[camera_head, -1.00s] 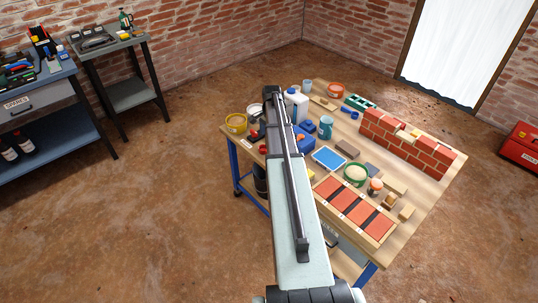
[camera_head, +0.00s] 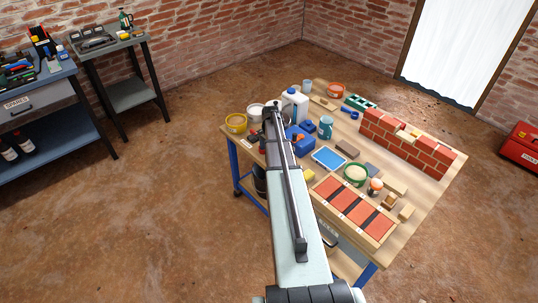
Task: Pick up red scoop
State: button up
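My arm reaches from the bottom of the head view over the left part of the wooden workbench (camera_head: 432,188). Its far end, where my gripper (camera_head: 271,112) is, hangs above the bench's back left area. The fingers are too small and too covered by the arm to tell whether they are open or shut. A small red and dark item (camera_head: 263,147) shows at the left edge of the arm, near the bench's left edge. It may be the red scoop, but it is mostly hidden and I cannot be sure.

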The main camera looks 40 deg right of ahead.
jog(key=shift+f, duration=0.2)
jog(key=c, duration=0.8)
jog(key=shift+r, duration=5.05)
